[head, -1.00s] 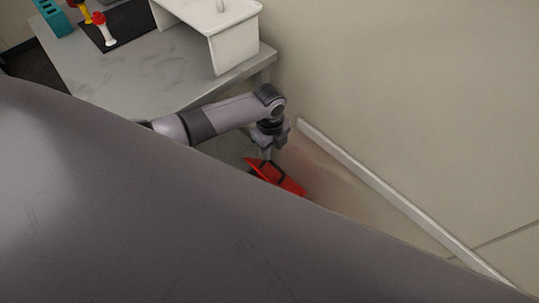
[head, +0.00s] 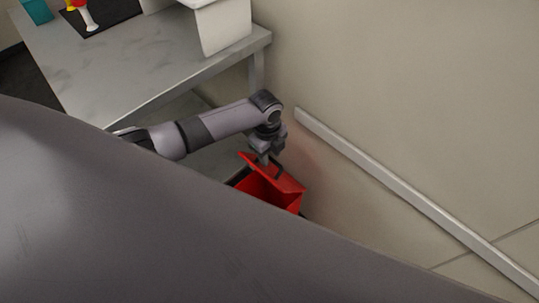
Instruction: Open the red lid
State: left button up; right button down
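The red lid (head: 284,179) is tilted up at the back of a red bin (head: 262,188), whose red inside shows below it. The bin stands on the floor between the table and the wall, and its lower part is hidden behind my own body. My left gripper (head: 266,158) points down at the lid's upper edge, next to a dark handle-like bar. It looks in contact with or very close to the lid. Its fingertips are too small to tell open from shut. My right gripper is not in view.
A grey metal table (head: 130,65) stands at the upper left, with a white box (head: 222,25), a teal rack (head: 37,11) and a dark mat (head: 108,14) on it. The wall with a white baseboard (head: 400,190) bounds the right side.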

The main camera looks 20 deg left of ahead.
pick_arm(q)
grip_shut()
dwell(1.4)
